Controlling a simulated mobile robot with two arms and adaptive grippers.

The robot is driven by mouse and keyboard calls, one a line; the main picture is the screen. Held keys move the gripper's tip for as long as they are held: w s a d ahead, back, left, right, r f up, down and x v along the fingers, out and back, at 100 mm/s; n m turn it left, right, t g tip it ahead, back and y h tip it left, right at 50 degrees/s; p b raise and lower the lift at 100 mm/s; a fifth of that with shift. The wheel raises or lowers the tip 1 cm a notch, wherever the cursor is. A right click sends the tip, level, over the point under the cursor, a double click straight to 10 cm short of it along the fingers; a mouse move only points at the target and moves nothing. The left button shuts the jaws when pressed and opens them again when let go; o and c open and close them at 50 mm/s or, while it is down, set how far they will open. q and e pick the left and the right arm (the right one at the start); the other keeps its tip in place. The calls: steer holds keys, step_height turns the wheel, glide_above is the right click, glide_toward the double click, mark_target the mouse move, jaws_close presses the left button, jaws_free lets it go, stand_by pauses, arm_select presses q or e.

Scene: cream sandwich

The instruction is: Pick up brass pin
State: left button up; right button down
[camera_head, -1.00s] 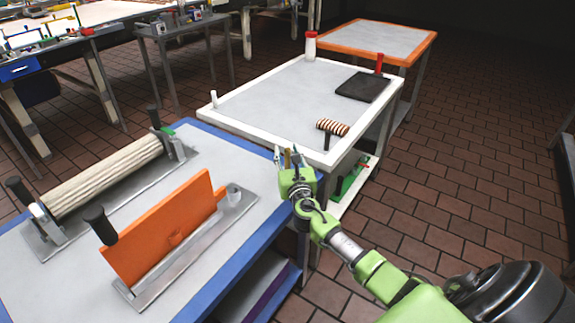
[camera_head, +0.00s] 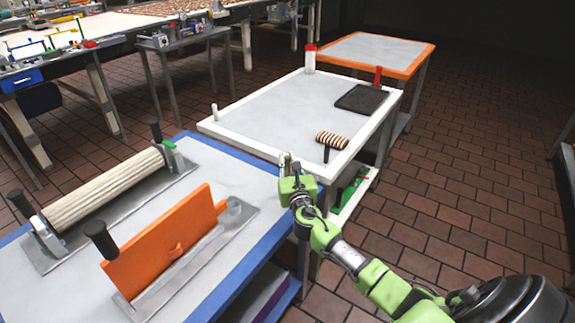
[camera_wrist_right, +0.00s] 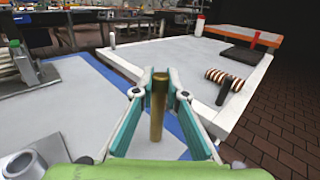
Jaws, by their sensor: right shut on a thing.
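The brass pin (camera_wrist_right: 158,105) is a plain gold-brown rod. In the right wrist view it stands upright between the two teal fingers of my right gripper (camera_wrist_right: 158,84), which are shut on it. In the head view my green right gripper (camera_head: 287,160) is at the far right corner of the blue-edged table (camera_head: 222,143), and its body mostly hides the pin. I cannot tell whether the pin's lower end touches anything. My left gripper is not in view.
An orange plate (camera_head: 160,240) on a metal base and a cream roller (camera_head: 105,188) stand on the blue-edged table. Beyond is a white-edged table (camera_head: 260,90) with a striped roller (camera_head: 331,139), a dark mat (camera_head: 361,99) and a red-capped bottle (camera_head: 310,60).

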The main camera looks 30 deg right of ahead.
steer(key=s+a+r+p, duration=0.2)
steer(key=s+a+r, duration=0.6)
steer(key=s+r, duration=0.3)
steer(key=shift+a, duration=0.3)
steer(key=shift+s, duration=0.1)
